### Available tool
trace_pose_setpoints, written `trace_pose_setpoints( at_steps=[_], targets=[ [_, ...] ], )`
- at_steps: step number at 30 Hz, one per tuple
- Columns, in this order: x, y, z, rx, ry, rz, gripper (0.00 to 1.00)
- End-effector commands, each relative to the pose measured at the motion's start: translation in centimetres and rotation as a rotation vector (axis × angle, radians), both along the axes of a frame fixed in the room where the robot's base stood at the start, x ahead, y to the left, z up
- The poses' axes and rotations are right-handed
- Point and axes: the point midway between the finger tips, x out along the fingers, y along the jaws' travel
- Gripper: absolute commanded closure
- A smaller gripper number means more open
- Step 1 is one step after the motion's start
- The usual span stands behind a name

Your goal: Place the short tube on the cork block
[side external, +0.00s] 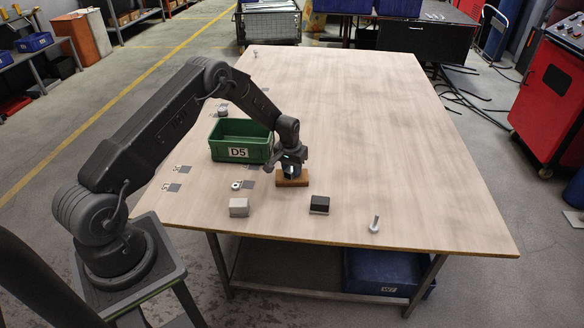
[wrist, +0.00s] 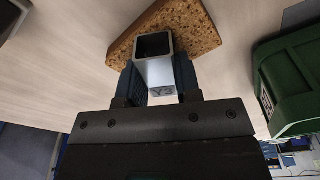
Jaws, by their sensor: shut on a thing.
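The short tube (wrist: 160,75) is a pale metal square tube marked Y3, its open dark end showing in the wrist view. My gripper (wrist: 158,82) is shut on it, one finger on each side. The cork block (wrist: 192,28), brown and speckled, lies behind and around the tube's open end in that view. In the side view my gripper (side external: 291,170) points down right over the cork block (side external: 294,183), and the fingers largely hide the tube. I cannot tell whether the tube touches the cork.
A green bin (side external: 229,154) marked D5 stands close to the left of my gripper. A grey block (side external: 239,207), a black block (side external: 319,204) and a bolt-like part (side external: 374,224) stand near the front edge. The right half of the table (side external: 420,150) is clear.

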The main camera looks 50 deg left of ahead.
Motion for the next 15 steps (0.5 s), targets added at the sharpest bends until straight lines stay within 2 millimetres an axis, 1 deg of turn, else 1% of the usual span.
trace_pose_setpoints(
  at_steps=[1, 8, 15],
  targets=[
    [0.01, 0.01, -0.04, 0.000, -0.001, 0.000, 0.66],
    [0.00, 0.00, -0.02, 0.000, 0.000, 0.000, 0.44],
    [0.00, 0.00, 0.03, 0.000, 0.000, 0.000, 0.43]
  ],
)
